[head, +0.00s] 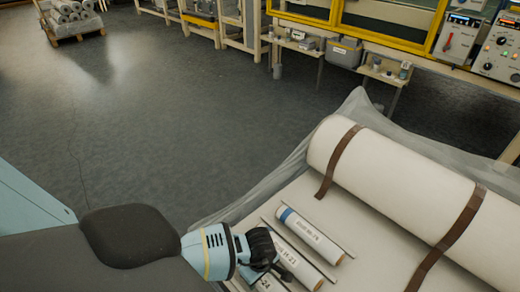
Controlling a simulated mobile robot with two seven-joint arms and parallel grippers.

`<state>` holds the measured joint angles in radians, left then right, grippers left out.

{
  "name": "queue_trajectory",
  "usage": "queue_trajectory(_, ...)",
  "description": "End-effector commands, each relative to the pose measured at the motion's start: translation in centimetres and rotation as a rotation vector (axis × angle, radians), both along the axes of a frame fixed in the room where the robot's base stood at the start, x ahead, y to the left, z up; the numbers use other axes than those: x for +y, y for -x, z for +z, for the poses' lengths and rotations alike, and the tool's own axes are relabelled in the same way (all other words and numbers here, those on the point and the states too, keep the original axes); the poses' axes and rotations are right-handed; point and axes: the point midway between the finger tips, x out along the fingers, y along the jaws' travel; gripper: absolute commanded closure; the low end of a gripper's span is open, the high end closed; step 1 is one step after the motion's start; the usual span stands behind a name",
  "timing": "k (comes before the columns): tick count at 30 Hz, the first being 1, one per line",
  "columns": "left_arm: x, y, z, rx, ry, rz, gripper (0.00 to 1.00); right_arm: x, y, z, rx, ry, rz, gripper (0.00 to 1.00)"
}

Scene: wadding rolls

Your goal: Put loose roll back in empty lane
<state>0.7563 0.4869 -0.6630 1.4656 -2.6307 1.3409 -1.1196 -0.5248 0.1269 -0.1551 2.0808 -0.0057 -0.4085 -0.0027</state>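A small white roll (312,233) with a blue end band and a printed label lies on the pale surface between thin metal rails (343,250). A second small white labelled roll (301,266) lies parallel to it, nearer to me, its left end hidden by my gripper. Part of another label (265,285) shows below my gripper at the bottom edge; what it is on is mostly hidden. My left gripper (267,263) is dark and sits over the left end of the second roll. Its fingers are too small and overlapped to judge. My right gripper is out of view. No empty lane is clearly visible.
A large white roll (400,190) with brown straps lies behind the small rolls, on translucent sheeting (285,178). Grey floor (170,120) is open beyond. Benches (240,30), a grey bin (344,53) and a control panel (497,50) stand farther back. Wrapped rolls sit on a pallet (75,36) at upper left.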

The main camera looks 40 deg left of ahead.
Motion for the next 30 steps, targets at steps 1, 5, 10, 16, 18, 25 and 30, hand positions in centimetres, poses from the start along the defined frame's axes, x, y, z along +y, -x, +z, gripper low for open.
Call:
queue_trajectory(1,0.01,-0.07,-0.15,-0.001,0.000,0.000,0.85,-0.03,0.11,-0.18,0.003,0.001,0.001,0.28)
queue_trajectory(5,0.02,-0.05,-0.48,-0.001,0.000,-0.001,0.85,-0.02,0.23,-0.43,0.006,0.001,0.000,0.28)
queue_trajectory(10,0.03,-0.04,-0.78,-0.001,0.000,0.000,0.85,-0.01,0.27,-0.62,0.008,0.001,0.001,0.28)
queue_trajectory(16,0.03,0.01,-0.76,0.000,0.000,0.000,0.28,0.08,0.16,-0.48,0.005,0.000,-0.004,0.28)
queue_trajectory(18,0.02,0.01,-0.76,0.000,0.000,0.000,0.25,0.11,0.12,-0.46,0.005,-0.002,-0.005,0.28)
queue_trajectory(25,0.01,0.01,-0.73,0.000,0.000,0.000,0.25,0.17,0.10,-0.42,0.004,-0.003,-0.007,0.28)
queue_trajectory(30,-0.04,-0.06,0.21,-0.002,0.001,0.001,0.25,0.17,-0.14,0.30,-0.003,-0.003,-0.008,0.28)
